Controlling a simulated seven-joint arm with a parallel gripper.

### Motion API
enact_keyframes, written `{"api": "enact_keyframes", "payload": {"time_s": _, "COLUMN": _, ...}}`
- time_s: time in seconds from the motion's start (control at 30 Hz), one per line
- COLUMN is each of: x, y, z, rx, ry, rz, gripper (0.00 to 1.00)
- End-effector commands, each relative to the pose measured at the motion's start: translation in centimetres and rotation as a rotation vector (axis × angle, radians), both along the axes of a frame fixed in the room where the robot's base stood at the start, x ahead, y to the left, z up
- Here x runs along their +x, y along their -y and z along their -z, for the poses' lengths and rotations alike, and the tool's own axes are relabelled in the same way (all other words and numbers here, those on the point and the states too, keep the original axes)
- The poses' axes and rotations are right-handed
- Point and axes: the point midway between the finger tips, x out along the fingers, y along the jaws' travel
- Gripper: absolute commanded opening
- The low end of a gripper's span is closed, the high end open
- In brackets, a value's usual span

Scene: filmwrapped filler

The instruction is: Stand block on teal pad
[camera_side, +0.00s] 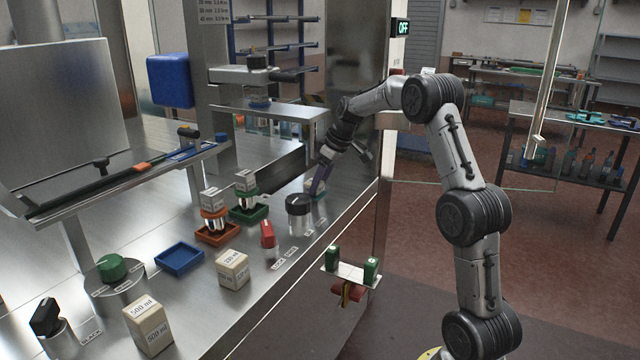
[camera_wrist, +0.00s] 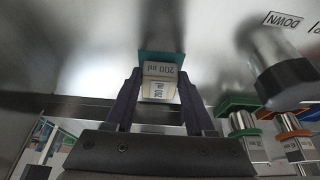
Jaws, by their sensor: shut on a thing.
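A cream block with a "200 ml" label (camera_wrist: 160,69) sits between the two dark purple fingers of my gripper (camera_wrist: 159,84) in the wrist view. My gripper is shut on it. The teal pad (camera_wrist: 176,58) shows just behind and around the block's far end, on the steel surface. Whether the block touches the pad is not clear. In the side view my gripper (camera_side: 319,182) reaches down near the right end of the bench, with the block mostly hidden by the fingers.
A black-topped knob (camera_side: 298,203) stands close left of my gripper. A red switch (camera_side: 267,234), an orange tray (camera_side: 218,236) and a green tray (camera_side: 247,215) with labelled bottles, an empty blue tray (camera_side: 180,258), and two more cream blocks (camera_side: 232,271) (camera_side: 148,326) lie farther left.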

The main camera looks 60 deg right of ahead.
Motion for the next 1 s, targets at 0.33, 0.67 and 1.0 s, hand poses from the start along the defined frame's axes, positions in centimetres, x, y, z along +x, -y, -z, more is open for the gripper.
{"api": "enact_keyframes", "payload": {"time_s": 0.33, "x": -0.02, "y": -0.01, "z": 0.42, "rx": 0.000, "ry": 0.001, "rz": 0.000, "gripper": 0.00}}
{"api": "enact_keyframes", "payload": {"time_s": 0.67, "x": -0.03, "y": -0.01, "z": 0.65, "rx": 0.000, "ry": 0.000, "rz": 0.000, "gripper": 0.84}}
{"api": "enact_keyframes", "payload": {"time_s": 1.0, "x": -0.16, "y": 0.02, "z": -0.07, "rx": -0.001, "ry": 0.001, "rz": 0.000, "gripper": 0.84}}
